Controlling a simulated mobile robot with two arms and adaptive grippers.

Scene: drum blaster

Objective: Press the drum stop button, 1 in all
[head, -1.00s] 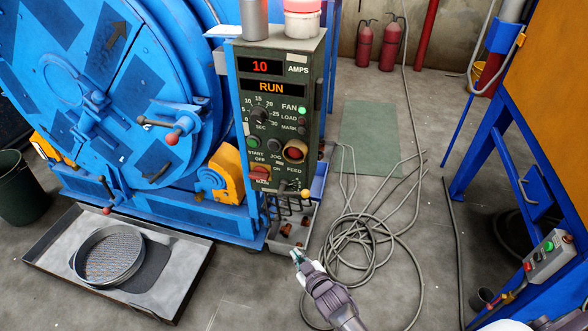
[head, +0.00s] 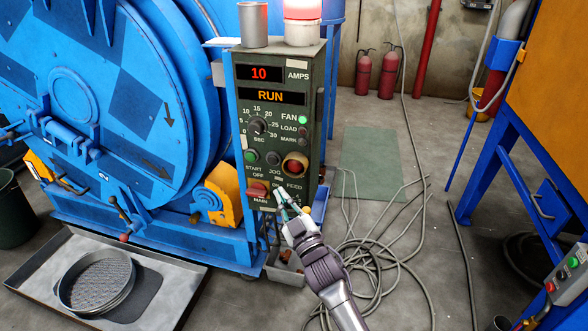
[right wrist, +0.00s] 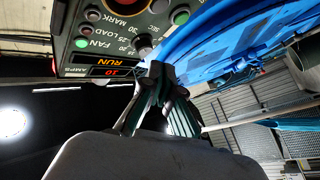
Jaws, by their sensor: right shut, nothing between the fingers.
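The green control panel (head: 275,115) stands in front of the blue drum (head: 95,120). Its displays read 10 amps and RUN. A large red round button (head: 295,166) in a tan ring, the likely drum stop button, sits at the panel's lower right. It also shows cut off at the top of the right wrist view (right wrist: 130,3). My right gripper (head: 282,203) is shut and empty, its tips near the panel's lower part, below the red button. I cannot tell whether they touch the panel. My left gripper is not in view.
A red main switch (head: 258,188) is left of my right gripper, and a green start button (head: 250,156) is above it. Coiled cable (head: 370,260) lies on the floor. A tray (head: 170,300) holding a sieve (head: 97,282) is at lower left. A blue frame (head: 490,160) stands right.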

